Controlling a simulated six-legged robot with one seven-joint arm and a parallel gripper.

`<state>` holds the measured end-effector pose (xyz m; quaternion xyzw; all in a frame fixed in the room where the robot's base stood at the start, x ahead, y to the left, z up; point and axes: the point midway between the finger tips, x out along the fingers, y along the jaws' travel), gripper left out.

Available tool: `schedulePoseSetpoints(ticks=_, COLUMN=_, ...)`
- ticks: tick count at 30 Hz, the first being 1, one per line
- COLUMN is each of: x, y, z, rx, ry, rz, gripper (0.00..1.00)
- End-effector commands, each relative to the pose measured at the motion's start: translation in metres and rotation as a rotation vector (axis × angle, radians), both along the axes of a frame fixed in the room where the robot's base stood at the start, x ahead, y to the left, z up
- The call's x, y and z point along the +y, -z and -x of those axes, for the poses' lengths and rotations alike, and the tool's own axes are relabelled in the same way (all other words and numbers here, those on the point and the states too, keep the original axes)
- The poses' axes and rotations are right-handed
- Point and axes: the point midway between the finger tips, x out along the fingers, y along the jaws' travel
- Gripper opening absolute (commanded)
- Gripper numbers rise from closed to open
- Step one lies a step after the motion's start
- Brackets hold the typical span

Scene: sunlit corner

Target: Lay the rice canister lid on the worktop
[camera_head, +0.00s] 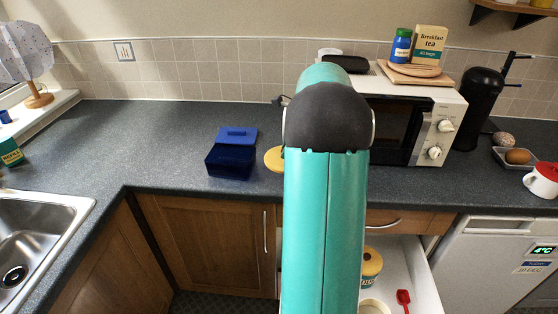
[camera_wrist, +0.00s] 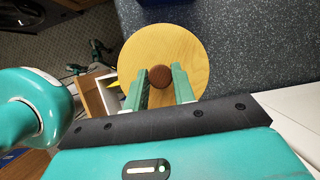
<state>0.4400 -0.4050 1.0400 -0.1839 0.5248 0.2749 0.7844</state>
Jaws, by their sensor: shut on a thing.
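The rice canister lid (camera_wrist: 165,45) is a round, pale yellow wooden disc with a brown knob, seen in the wrist view. My gripper (camera_wrist: 159,75) is shut on the knob, with one green finger on each side. In the head view only the lid's left edge (camera_head: 273,159) shows past my arm, which hides my gripper. The lid is over the grey worktop (camera_head: 170,150), near its front edge; I cannot tell whether it touches. An open-topped pale canister (camera_head: 373,306) is partly visible in the open drawer, its label not readable.
The drawer (camera_head: 408,262) below the worktop is open and holds a yellow-lidded canister (camera_head: 371,263) and a red scoop (camera_head: 403,298). A blue open box (camera_head: 230,161) stands left of the lid. A microwave (camera_head: 425,131) stands to the right. Worktop left of the box is clear.

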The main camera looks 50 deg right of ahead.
Motion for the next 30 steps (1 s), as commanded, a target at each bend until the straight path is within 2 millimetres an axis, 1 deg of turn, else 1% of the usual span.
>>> schedulePoseSetpoints(ticks=1, x=-0.001, y=0.011, z=-0.008, rx=0.002, ry=-0.001, rz=-0.002, gripper=0.02)
schedulePoseSetpoints(ticks=3, x=-0.003, y=0.020, z=-0.017, rx=0.001, ry=0.000, rz=-0.002, gripper=0.02)
schedulePoseSetpoints(ticks=6, x=-0.004, y=0.029, z=-0.026, rx=0.000, ry=0.000, rz=0.000, gripper=0.02)
schedulePoseSetpoints(ticks=10, x=-0.005, y=0.036, z=-0.033, rx=0.000, ry=-0.001, rz=0.000, gripper=0.02)
schedulePoseSetpoints(ticks=12, x=-0.006, y=0.043, z=-0.039, rx=0.000, ry=-0.001, rz=0.000, gripper=0.02)
schedulePoseSetpoints(ticks=15, x=-0.005, y=0.060, z=-0.038, rx=0.001, ry=0.001, rz=-0.003, gripper=0.02)
schedulePoseSetpoints(ticks=18, x=-0.005, y=0.070, z=-0.038, rx=0.000, ry=0.001, rz=-0.002, gripper=0.02)
schedulePoseSetpoints(ticks=29, x=-0.005, y=0.074, z=-0.038, rx=0.000, ry=-0.001, rz=0.000, gripper=0.02)
schedulePoseSetpoints(ticks=30, x=-0.005, y=0.074, z=-0.038, rx=-0.001, ry=-0.001, rz=0.001, gripper=0.34)
